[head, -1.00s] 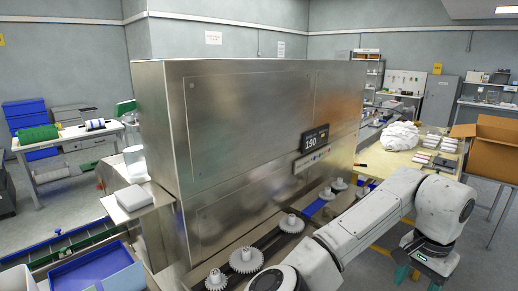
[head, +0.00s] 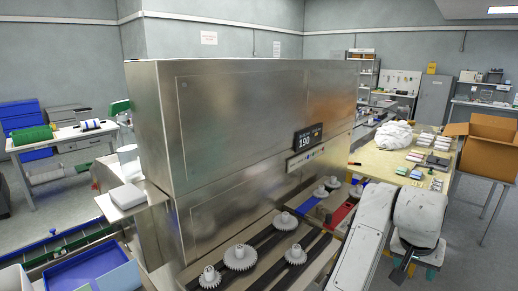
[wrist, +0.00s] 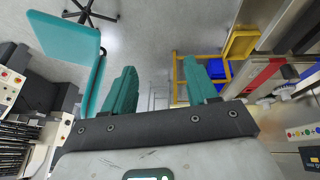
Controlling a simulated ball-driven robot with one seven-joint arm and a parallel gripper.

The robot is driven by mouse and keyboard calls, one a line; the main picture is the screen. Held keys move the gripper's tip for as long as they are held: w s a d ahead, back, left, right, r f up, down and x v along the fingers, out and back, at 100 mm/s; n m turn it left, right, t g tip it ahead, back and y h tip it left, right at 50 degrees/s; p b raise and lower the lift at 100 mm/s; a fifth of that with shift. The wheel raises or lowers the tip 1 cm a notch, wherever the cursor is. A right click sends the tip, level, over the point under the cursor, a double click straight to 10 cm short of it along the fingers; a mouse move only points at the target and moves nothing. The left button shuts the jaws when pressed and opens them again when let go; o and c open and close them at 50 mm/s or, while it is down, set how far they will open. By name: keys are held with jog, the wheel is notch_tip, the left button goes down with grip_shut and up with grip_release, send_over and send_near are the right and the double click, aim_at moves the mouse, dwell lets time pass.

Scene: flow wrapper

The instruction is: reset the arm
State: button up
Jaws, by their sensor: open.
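My gripper (wrist: 162,85) shows in the wrist view with its two teal fingers spread wide. Nothing is between them, and the floor shows through the gap. In the head view my white arm is folded at the lower right, in front of the table. Only bits of the gripper's dark and teal parts show there below the arm, and the rest is hidden or out of the picture.
The steel flow wrapper (head: 250,125) fills the middle, with several white gears (head: 240,257) along its front. A table (head: 385,165) with packets and a white heap stands behind my arm. A cardboard box (head: 487,150) is at the right. A teal chair (wrist: 65,42) shows near the left finger.

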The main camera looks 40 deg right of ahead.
jog(key=w+a+f+n+t, duration=0.3)
jog(key=w+a+f+n, duration=0.3)
jog(key=a+f+n, duration=0.4)
jog(key=s+a+f+n+y, duration=0.2)
jog(key=a+f, duration=0.4)
jog(key=a, duration=0.4)
jog(key=s+a+f+n+g+y, duration=0.1)
jog(key=s+a+f, duration=0.4)
jog(key=a, duration=0.5)
notch_tip(320, 180, down, 2)
jog(key=n+y, duration=0.1)
jog(key=n, duration=0.1)
jog(key=shift+s+n+y, duration=0.3)
jog(key=shift+y, duration=0.1)
jog(key=shift+d, duration=0.15)
